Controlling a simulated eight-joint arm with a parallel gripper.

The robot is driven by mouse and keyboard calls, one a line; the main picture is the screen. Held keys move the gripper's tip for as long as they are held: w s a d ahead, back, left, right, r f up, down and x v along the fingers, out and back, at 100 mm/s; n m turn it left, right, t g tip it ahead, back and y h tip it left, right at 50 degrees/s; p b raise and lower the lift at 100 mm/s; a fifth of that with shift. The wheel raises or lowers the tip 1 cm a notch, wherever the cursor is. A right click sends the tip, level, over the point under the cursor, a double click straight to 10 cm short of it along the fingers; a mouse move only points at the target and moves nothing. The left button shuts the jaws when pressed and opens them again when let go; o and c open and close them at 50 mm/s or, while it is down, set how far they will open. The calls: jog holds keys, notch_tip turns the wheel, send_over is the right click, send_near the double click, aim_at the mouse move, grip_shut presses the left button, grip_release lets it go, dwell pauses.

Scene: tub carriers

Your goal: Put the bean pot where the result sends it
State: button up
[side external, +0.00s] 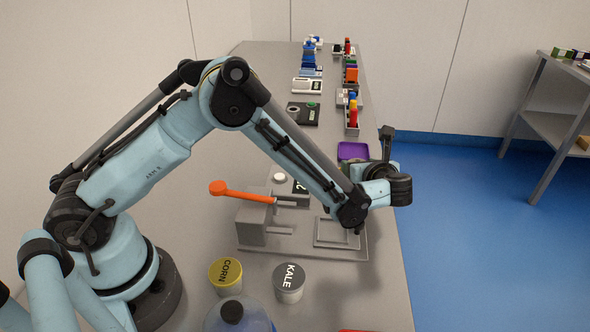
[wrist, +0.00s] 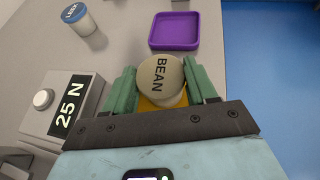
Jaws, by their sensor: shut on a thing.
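The bean pot (wrist: 161,78) has a beige lid marked BEAN and sits between the two green fingers of my gripper (wrist: 160,72) in the wrist view. My gripper is shut on it. In the side view the pot is hidden by my arm and wrist. A grey box with a display (wrist: 68,112) reading 25 N and a white button is left of my gripper; its button also shows in the side view (side external: 279,177). A purple tray (wrist: 174,45) lies just beyond the pot, and it also shows in the side view (side external: 353,151).
A blue-lidded pot (wrist: 78,17) stands at the upper left of the wrist view. Corn (side external: 226,276) and kale (side external: 289,281) pots stand at the front. An orange-handled press (side external: 258,220) and a square frame (side external: 338,232) are nearby. Several boxes line the far bench.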

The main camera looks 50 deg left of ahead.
jog(key=o, duration=1.2)
jog(key=shift+f, duration=0.1)
jog(key=shift+c, duration=0.2)
jog(key=shift+s+d+r, duration=0.15)
jog(key=shift+d+r, duration=0.1)
jog(key=shift+r, duration=0.05)
jog(key=v, duration=1)
jog(key=s+a+r+n+g+h, duration=0.2)
jog(key=s+a+r+n+h, duration=0.35)
jog(key=a+n, duration=0.35)
jog(key=shift+s+a+r+n+t+h, duration=0.1)
jog(key=shift+s+a+n+t+h, duration=0.6)
jog(key=shift+s+n, duration=1.6)
jog(key=shift+s+a+r+n+t+h, duration=0.2)
jog(key=shift+s+n+h, duration=1.25)
jog(key=shift+n, duration=1.3)
jog(key=shift+s+a+n+t+h, duration=0.4)
jog(key=shift+s+a+n+h, duration=0.2)
jog(key=shift+s+n, duration=1.8)
